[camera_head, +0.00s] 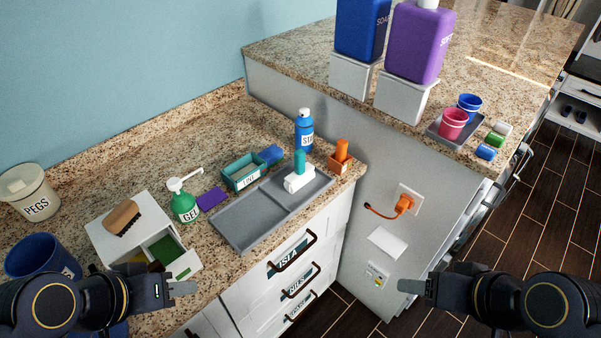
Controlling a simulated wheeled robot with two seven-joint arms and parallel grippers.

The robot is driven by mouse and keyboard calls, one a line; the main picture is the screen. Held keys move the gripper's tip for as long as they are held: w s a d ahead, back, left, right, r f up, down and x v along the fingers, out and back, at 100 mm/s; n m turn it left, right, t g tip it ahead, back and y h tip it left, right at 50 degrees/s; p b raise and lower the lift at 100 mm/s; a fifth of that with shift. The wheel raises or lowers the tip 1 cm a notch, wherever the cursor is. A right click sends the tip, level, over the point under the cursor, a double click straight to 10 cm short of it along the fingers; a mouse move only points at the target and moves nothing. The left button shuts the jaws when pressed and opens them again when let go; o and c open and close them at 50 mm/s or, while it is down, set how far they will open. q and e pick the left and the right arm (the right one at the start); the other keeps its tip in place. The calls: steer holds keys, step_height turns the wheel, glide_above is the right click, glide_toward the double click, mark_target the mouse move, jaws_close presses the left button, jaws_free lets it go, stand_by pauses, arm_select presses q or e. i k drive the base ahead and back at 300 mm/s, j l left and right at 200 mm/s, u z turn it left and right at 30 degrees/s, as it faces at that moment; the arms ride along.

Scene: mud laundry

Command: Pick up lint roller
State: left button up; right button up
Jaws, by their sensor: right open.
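A white block-like piece (298,183) with an upright teal grip (299,162) stands on the right part of the grey tray (240,222). It looks like the lint roller, though its shape is too small to be sure. A teal open box (243,172) with a white label, perhaps reading LINT, stands just left of it. My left gripper (184,287) is in front of the small white drawer unit, well short of the white piece, and holds nothing visible; its finger gap is hidden. My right gripper (411,286) is open and empty, right of the counter's drawers.
A green GEL bottle (184,205), purple cloth (212,199) and brush (122,217) are to the left. The raised counter's side wall (330,121) bounds the right.

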mark_target(303, 173)
steer(key=i+l, duration=0.15)
steer(key=l, duration=0.25)
steer(key=i+l+z, duration=0.1)
steer(key=l, duration=0.3)
steer(key=i+l, duration=0.25)
steer(key=l, duration=0.15)
